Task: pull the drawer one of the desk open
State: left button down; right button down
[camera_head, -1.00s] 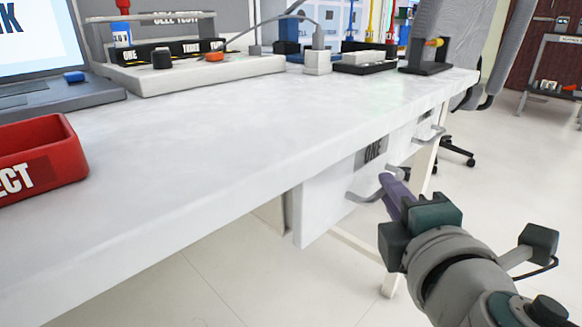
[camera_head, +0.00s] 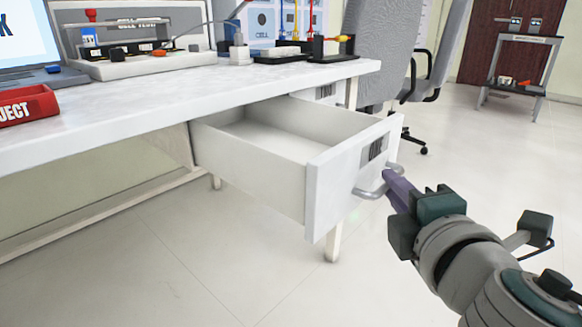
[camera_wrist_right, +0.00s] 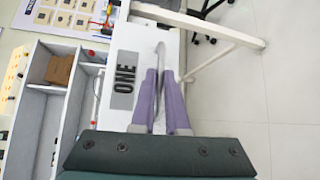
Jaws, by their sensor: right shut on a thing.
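Drawer one (camera_head: 335,195) stands pulled well out from the white desk (camera_head: 130,105). The part of its inside that shows in the head view looks empty. Its white front carries a dark label, which reads ONE in the right wrist view (camera_wrist_right: 124,80). A grey bar handle (camera_head: 366,192) sticks out from the front. My right gripper (camera_head: 388,178) is at the handle, its purple fingers shut on it. In the right wrist view the handle (camera_wrist_right: 160,55) runs between the two fingers (camera_wrist_right: 161,85). My left gripper is not in view.
A red tray (camera_head: 25,106), a laptop (camera_head: 35,82) and a test rack (camera_head: 140,65) stand on the desk. A grey chair (camera_head: 420,60) is behind the desk's right end. A dark cart (camera_head: 520,65) stands farther back. The floor around the drawer is clear.

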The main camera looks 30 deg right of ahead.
jog(key=shift+w, duration=0.15)
jog(key=c, duration=0.9)
grip_release()
jog(key=b+v, duration=0.1)
jog(key=v, duration=0.9)
jog(key=shift+b, duration=0.35)
